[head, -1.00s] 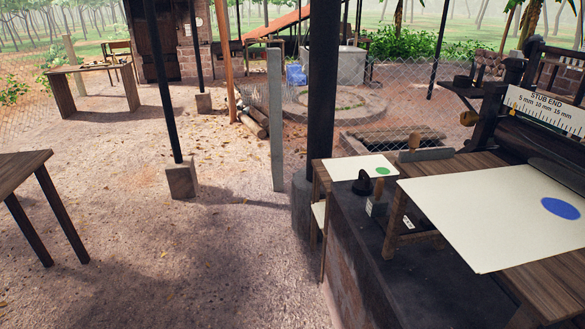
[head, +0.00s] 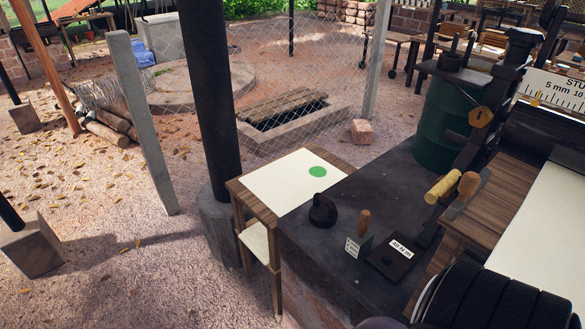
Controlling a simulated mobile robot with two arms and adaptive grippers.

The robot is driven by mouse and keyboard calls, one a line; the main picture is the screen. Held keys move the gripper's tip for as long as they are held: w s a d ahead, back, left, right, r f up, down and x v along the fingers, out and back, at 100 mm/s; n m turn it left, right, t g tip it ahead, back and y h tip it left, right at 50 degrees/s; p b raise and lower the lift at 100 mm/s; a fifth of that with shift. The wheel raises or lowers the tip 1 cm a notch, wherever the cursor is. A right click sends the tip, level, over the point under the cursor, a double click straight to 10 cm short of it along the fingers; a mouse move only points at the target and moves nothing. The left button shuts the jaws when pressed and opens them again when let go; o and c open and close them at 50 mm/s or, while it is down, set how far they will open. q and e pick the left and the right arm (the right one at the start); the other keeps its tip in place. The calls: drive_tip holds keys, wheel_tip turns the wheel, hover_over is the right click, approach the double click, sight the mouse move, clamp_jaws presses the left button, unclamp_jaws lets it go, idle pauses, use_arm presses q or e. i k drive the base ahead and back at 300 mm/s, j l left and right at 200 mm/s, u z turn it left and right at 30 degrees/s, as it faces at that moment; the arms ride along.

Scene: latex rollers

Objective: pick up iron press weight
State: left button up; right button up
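A small black weight with a rounded handle (head: 322,211), which looks like the iron press weight, stands upright on the dark bench top (head: 375,195). It is just right of the small table with a white sheet and green disc (head: 270,188). Nothing is touching its handle. Neither of my grippers shows in the head view. A black ribbed rounded part at the lower right edge looks like part of my own arm, but no fingers can be seen.
Right of the weight stand a wooden-handled scraper (head: 362,235) and a dark labelled plate (head: 397,257). The roller press with its yellow handle (head: 444,186) is at the right. A black post (head: 207,95) rises at the left. A green drum (head: 441,120) stands behind.

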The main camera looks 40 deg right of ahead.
sight(323, 213)
drive_tip(key=i+z, duration=0.4)
drive_tip(key=i+j+z, duration=0.2)
drive_tip(key=z, duration=0.2)
drive_tip(key=i+j+z, duration=0.6)
drive_tip(key=z, duration=0.15)
